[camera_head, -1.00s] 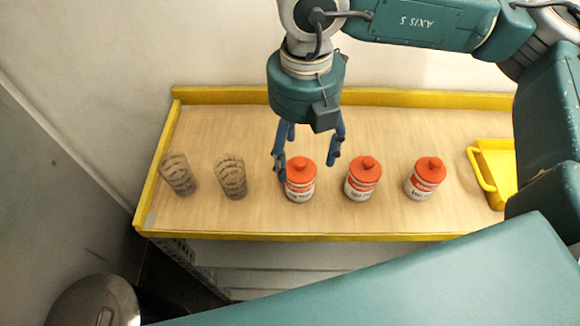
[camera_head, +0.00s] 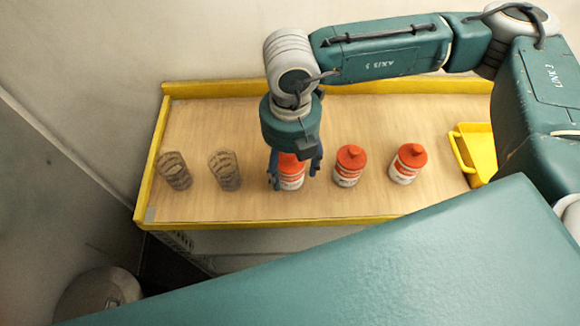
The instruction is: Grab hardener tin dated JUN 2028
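Three white tins with orange-red lids stand in a row on the wooden bench. The left tin (camera_head: 291,178) is under my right gripper (camera_head: 293,180), whose blue fingers come down on either side of it. The fingers look spread around the tin, but I cannot tell whether they touch it. The gripper's body hides part of its lid. The middle tin (camera_head: 348,166) and the right tin (camera_head: 408,164) stand free. The label dates are too small to read. My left gripper is not in view.
Two dark, patterned cups (camera_head: 174,171) and (camera_head: 224,170) stand left of the tins. A yellow tray (camera_head: 478,150) sits at the bench's right end. A yellow rim (camera_head: 300,223) edges the bench (camera_head: 250,115). A round metal lid (camera_head: 98,295) is at lower left.

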